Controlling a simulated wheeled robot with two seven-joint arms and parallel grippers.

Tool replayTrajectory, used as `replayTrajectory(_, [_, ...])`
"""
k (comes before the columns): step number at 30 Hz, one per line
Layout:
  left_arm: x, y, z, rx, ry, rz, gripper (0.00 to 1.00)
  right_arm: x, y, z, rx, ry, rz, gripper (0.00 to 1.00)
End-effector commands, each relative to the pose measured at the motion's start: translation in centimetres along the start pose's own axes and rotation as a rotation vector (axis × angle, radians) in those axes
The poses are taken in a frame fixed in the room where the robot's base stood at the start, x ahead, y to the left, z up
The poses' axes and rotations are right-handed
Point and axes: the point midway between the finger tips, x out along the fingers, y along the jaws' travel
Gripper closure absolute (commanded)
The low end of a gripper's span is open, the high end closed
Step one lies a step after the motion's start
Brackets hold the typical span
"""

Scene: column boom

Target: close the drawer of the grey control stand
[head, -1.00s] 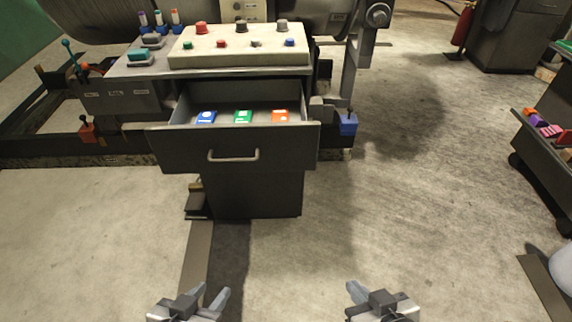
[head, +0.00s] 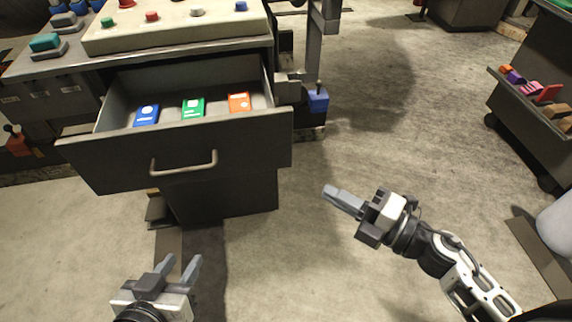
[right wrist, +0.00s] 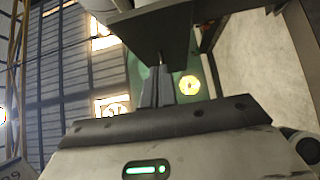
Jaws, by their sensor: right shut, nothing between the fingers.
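The grey control stand (head: 225,195) is at the left of the head view. Its drawer (head: 240,150) is pulled well out, with a pale bar handle (head: 184,167) on its front. Blue, green and orange packets lie inside. My right gripper (head: 331,193) is shut and empty, in front and to the right of the drawer front, its fingers pointing left and apart from it in the head view. Its fingers (right wrist: 162,85) also show in the right wrist view, below a dark panel that may be the drawer. My left gripper (head: 180,264) is open and empty, low in front of the drawer.
A pale button panel (head: 175,22) with coloured buttons sits on top of the stand. A blue part (head: 317,100) is just right of the drawer. A dark cart (head: 530,115) with coloured items stands at the far right. The floor between is clear.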

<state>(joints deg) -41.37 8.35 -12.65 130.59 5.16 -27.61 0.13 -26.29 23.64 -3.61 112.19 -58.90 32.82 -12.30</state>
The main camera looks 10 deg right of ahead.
Motion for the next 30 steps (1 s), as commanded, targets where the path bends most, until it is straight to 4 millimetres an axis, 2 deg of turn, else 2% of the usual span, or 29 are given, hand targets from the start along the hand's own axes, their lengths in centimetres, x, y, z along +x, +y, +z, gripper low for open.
replayTrajectory(5, [-0.1, 0.1, -0.3, -0.001, 0.001, 0.001, 0.64, 1.8, 0.0, -0.2, -0.028, 0.022, -0.006, 1.0])
replayTrajectory(17, [-0.3, 0.1, -0.3, -0.006, -0.01, -0.001, 0.64, 10.1, 0.0, -0.4, -0.022, 0.019, -0.004, 1.0])
replayTrajectory(18, [-0.1, 0.0, -0.2, -0.006, -0.01, -0.001, 0.64, 10.6, -0.1, 0.2, -0.025, 0.017, -0.006, 1.0])
replayTrajectory(24, [0.0, 0.0, -0.2, -0.005, -0.004, -0.002, 0.64, 12.3, -0.2, 1.9, -0.022, 0.018, -0.007, 1.0])
replayTrajectory(30, [0.0, 0.0, -0.3, -0.004, -0.002, -0.002, 0.64, 12.8, -0.2, 2.4, -0.021, 0.018, -0.009, 1.0])
